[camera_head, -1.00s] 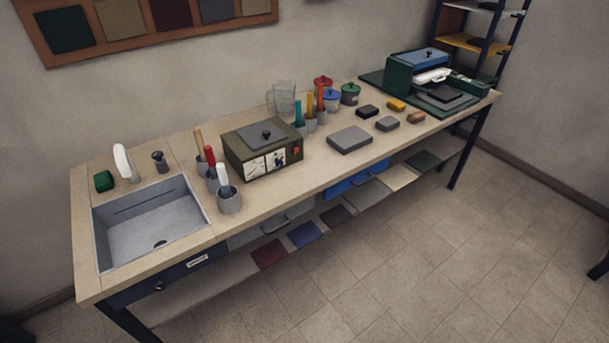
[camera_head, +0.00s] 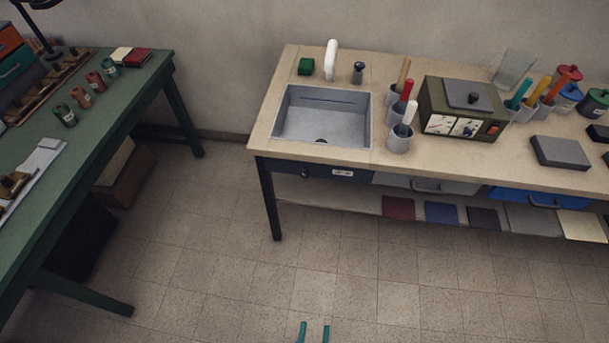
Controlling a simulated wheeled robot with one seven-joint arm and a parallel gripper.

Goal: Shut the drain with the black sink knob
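The black sink knob (camera_head: 358,72) stands upright on the counter behind the sink, right of the white faucet (camera_head: 331,60). The grey sink (camera_head: 325,115) is set into the left end of the wooden counter and looks empty. The drain (camera_head: 320,140) shows as a dark spot at the basin's front, partly cut off by the near rim; I cannot tell whether it is open or shut. My gripper (camera_head: 314,331) shows only as two teal fingertips at the bottom edge. They are apart with bare floor between them, well short of the counter.
Cups with coloured handles (camera_head: 399,138) and a dark green box (camera_head: 462,105) stand right of the sink. A green table (camera_head: 100,130) stands at left. The floor (camera_head: 300,260) before the counter is clear.

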